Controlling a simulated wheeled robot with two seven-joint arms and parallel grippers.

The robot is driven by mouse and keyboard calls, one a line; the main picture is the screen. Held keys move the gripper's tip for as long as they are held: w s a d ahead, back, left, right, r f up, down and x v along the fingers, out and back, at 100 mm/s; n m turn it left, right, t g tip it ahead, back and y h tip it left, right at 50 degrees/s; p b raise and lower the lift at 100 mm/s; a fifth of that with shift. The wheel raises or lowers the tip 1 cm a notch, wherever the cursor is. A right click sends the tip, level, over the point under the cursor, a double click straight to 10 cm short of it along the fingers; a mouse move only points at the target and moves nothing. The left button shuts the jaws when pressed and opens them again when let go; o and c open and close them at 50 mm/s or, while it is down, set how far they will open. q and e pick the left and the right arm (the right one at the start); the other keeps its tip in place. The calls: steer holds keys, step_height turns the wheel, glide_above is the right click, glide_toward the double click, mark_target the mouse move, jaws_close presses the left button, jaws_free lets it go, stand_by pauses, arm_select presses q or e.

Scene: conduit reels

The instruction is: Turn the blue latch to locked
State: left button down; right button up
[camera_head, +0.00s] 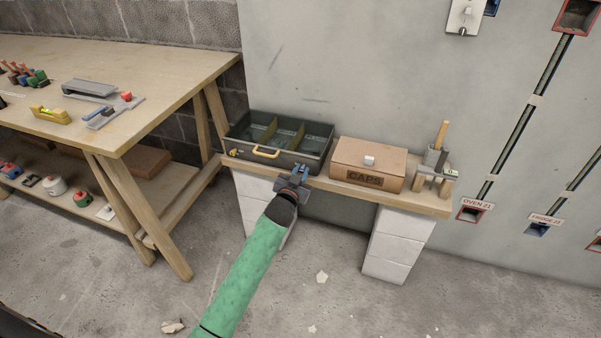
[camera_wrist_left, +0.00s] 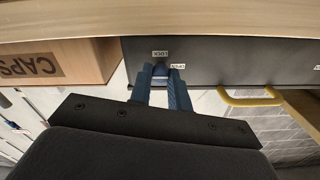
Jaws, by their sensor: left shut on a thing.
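A dark green open toolbox (camera_head: 318,155) stands on the low bench, its front facing me. My left gripper (camera_head: 299,171) is at the right end of that front. In the left wrist view my left gripper (camera_wrist_left: 162,75) has its two blue fingers shut on the small blue latch (camera_wrist_left: 160,71), of which only a little shows between the fingertips. Small white labels sit by it on the dark front (camera_wrist_left: 220,58); one (camera_wrist_left: 160,54) seems to read LOCK, upside down. The latch is hidden by the gripper in the head view. My right gripper is in neither view.
A yellow handle (camera_head: 266,153) is on the toolbox front; it also shows in the left wrist view (camera_wrist_left: 250,97). A CAPS box (camera_head: 369,161) stands close on the right, with a wooden stand (camera_head: 435,170) beyond. A workbench (camera_head: 150,115) fills the left.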

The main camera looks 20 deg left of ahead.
arm_select(q)
steer(key=shift+r, duration=0.1)
steer(key=shift+m+p, duration=0.35)
steer(key=shift+m, duration=0.05)
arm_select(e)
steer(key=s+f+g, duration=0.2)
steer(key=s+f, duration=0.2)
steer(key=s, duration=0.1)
arm_select(q)
steer(key=shift+r+m+p, duration=0.1)
steer(key=shift+m+p, duration=0.9)
steer(key=shift+m, duration=0.2)
steer(key=m+p, duration=0.2)
steer(key=m, duration=0.2)
steer(key=shift+m, duration=0.3)
steer(key=m+p, duration=0.1)
steer(key=m, duration=0.3)
steer(key=shift+d+m, duration=0.1)
steer(key=shift+m, duration=0.2)
steer(key=m, duration=0.3)
steer(key=m+p, duration=0.1)
steer(key=m, duration=0.1)
steer(key=shift+f, duration=0.3)
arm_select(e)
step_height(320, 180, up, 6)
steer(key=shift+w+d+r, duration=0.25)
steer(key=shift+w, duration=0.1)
arm_select(q)
steer(key=shift+m, duration=0.3)
